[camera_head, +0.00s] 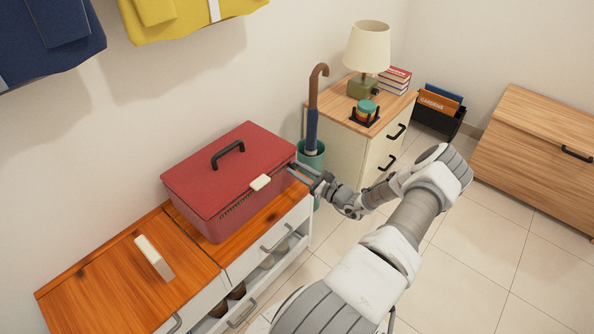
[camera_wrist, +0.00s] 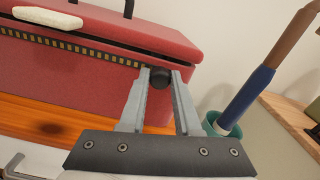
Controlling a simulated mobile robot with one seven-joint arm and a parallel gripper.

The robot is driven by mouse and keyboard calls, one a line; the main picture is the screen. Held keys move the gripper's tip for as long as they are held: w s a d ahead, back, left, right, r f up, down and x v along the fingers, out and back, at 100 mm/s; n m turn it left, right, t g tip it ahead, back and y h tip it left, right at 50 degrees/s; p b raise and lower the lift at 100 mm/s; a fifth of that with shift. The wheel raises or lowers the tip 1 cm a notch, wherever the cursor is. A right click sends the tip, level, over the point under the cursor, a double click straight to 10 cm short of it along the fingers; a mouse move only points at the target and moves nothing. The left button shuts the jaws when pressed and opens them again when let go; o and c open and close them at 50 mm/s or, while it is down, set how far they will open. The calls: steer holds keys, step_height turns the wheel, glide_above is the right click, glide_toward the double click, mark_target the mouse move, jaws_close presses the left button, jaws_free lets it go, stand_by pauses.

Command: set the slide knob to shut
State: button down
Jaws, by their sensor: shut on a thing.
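A red box (camera_head: 225,175) with a black top handle (camera_head: 228,153) sits on the wooden-topped cabinet. In the wrist view, the box front (camera_wrist: 70,75) carries a black and yellow dashed strip (camera_wrist: 75,46). A round black slide knob (camera_wrist: 160,82) sits at the strip's right end, near the box's right corner. My gripper (camera_wrist: 162,75) has its two fingers on either side of the knob and is shut on it. In the head view my gripper (camera_head: 293,171) is at the box's right front corner, and the knob is hidden there.
A cream tab (camera_head: 260,183) sticks out at the lid's front edge. A teal bin (camera_head: 312,158) with an umbrella (camera_head: 313,105) stands close to the right. A lamp (camera_head: 367,48) stands on a drawer unit beyond. A cream block (camera_head: 154,258) lies on the cabinet top (camera_head: 95,285).

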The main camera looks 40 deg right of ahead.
steer(key=shift+d, duration=0.15)
steer(key=c, duration=0.6)
jaws_free()
steer(key=shift+s, duration=0.15)
steer(key=s+d+p, duration=0.1)
steer(key=s+p, duration=0.2)
steer(key=s, duration=1.4)
steer(key=shift+d, duration=0.15)
